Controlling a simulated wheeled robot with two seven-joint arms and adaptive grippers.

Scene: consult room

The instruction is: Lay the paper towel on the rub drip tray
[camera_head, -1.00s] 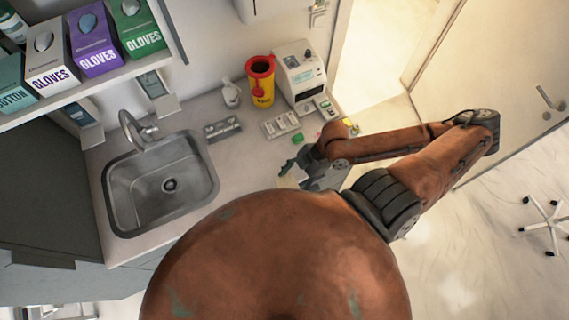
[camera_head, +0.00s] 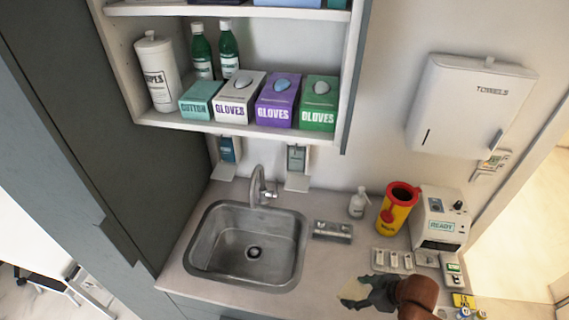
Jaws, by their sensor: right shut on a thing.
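My right gripper (camera_head: 362,292) is at the bottom, over the counter right of the sink. It is shut on a small pale sheet, which looks like the paper towel (camera_head: 350,290); the fingers hide part of it. Two wall dispensers hang under the shelf, a blue one (camera_head: 229,147) and a grey-blue one (camera_head: 297,156). Each has a pale drip tray under it, the left tray (camera_head: 223,173) and the right tray (camera_head: 298,183). Labels are too small to tell which is the rub. Both trays look empty, and the gripper is apart from them. My left gripper is out of view.
The sink (camera_head: 245,245) and its tap (camera_head: 260,185) lie between gripper and left tray. A grey metal block (camera_head: 333,231), small bottle (camera_head: 357,203), yellow sharps bin (camera_head: 397,210) and white device (camera_head: 440,220) stand along the counter. The shelf (camera_head: 230,128) overhangs the trays.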

